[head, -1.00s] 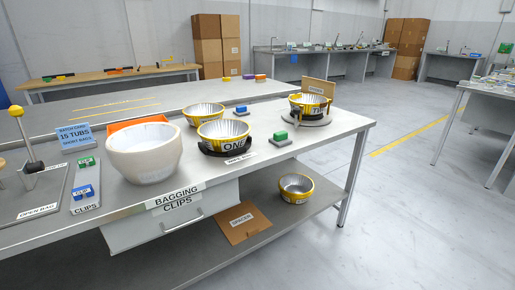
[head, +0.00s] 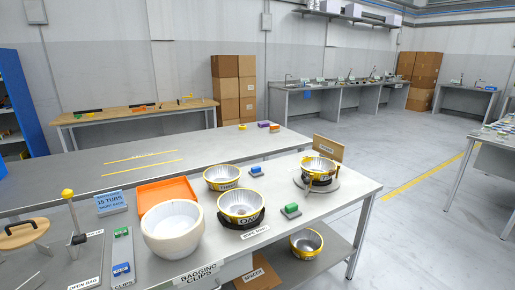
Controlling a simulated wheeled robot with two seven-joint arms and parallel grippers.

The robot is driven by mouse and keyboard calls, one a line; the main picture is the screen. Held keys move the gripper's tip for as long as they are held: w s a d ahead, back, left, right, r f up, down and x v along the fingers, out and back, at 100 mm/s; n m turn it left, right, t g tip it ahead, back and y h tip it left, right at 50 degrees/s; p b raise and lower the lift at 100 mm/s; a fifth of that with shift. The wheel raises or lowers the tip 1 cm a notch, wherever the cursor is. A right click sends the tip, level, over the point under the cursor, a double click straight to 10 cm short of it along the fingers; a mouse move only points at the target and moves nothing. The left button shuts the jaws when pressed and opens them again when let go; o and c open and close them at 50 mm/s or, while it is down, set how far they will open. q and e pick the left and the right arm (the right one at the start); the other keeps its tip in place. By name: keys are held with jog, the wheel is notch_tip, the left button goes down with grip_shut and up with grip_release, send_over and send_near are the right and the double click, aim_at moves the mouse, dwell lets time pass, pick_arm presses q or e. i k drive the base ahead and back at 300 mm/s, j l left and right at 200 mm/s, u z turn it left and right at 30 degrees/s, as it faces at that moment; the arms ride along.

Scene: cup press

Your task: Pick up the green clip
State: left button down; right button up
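A small green clip (head: 121,232) lies at the far end of a grey strip labelled CLIPS (head: 122,250) on the near table, at the left in the head view. A blue clip (head: 121,268) lies nearer on the same strip. Another green block (head: 291,208) sits on a small grey base right of the tub marked ONE; I cannot tell whether it is also a clip. A similar blue block (head: 256,169) sits behind it. Neither of my grippers is in view.
A large white bowl (head: 172,240) stands right of the clip strip, with an orange tray (head: 165,192) behind it. Foil tubs (head: 241,204) stand further right. A yellow-knobbed lever (head: 72,215) and a wooden-handled item (head: 22,234) stand at the left.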

aim_at(117, 232)
jog(key=u, duration=1.25)
